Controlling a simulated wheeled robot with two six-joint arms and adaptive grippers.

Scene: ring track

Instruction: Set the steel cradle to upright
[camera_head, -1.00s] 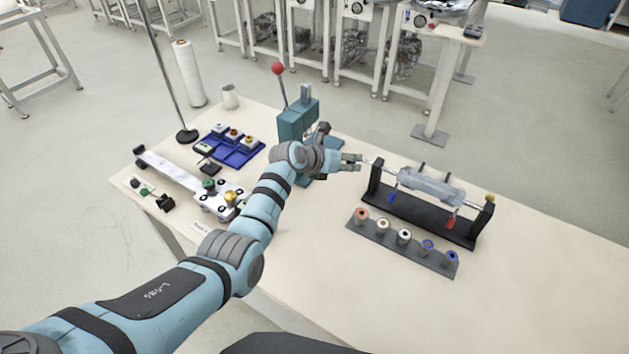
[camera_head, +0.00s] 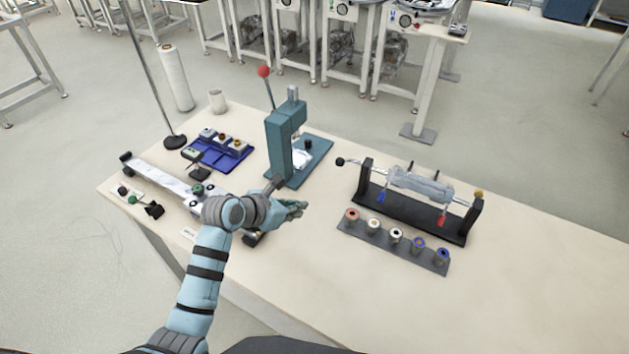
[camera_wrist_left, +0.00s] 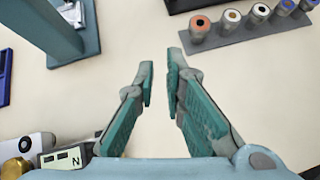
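The steel cradle (camera_head: 420,184) is a shiny trough on a shaft between the two posts of a black stand (camera_head: 410,214), at the right of the bench in the head view. Two dark pegs stick up behind it; a blue tab (camera_head: 381,196) and a red tab (camera_head: 442,221) hang in front. I cannot tell its exact tilt. My left gripper (camera_head: 303,207) is left of the stand, apart from the knob. In the wrist view its fingers (camera_wrist_left: 161,82) are parted with nothing between them. My right gripper is out of view.
A rack of several coloured-top cylinders (camera_head: 394,242) lies in front of the stand. A teal press (camera_head: 284,142) with a red-ball lever stands behind my gripper. A blue tray (camera_head: 217,153) and a long silver rail fixture (camera_head: 155,178) are left. The front right bench is bare.

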